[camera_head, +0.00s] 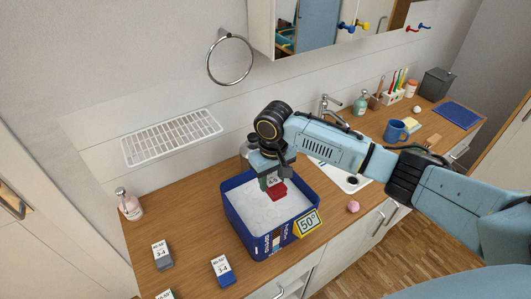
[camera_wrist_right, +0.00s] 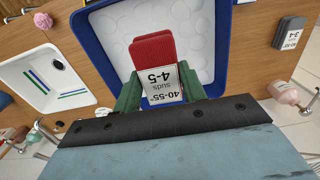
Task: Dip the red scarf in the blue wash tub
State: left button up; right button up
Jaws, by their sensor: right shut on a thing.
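The red scarf (camera_head: 277,192) is a small folded red piece with a white tag; it also shows in the right wrist view (camera_wrist_right: 153,48), its tag reading "40-55 suds 4-5". My right gripper (camera_head: 272,178) is shut on its tagged end, with green fingers on both sides. The scarf hangs inside the outline of the blue wash tub (camera_head: 238,226), over the white suds. I cannot tell whether its lower end touches the suds. The tub stands on the wooden counter and has a yellow "50°" sign (camera_head: 308,224) at its front right corner. My left gripper is out of view.
Folded tagged pieces, one grey (camera_head: 162,261) and one blue (camera_head: 223,278), lie front left, with another partly cut off. A pink soap bottle (camera_head: 130,206) stands far left. A white sink (camera_head: 352,184), a pink lump (camera_head: 353,206) and a blue mug (camera_head: 396,131) are to the right.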

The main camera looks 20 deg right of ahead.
aim_at(273, 179)
jog(key=shift+w+d, duration=0.1)
jog(key=shift+w, duration=0.05)
jog(key=shift+f, duration=0.55)
notch_tip(273, 179, down, 2)
jog(key=shift+f+b, duration=0.2)
jog(key=shift+b, duration=0.4)
notch_tip(273, 179, down, 15)
jog(key=b, duration=0.9)
jog(key=shift+r, duration=0.2)
jog(key=shift+w, duration=0.1)
jog(key=shift+w+a, duration=0.25)
jog(key=shift+a, duration=0.2)
jog(key=shift+s+d, duration=0.1)
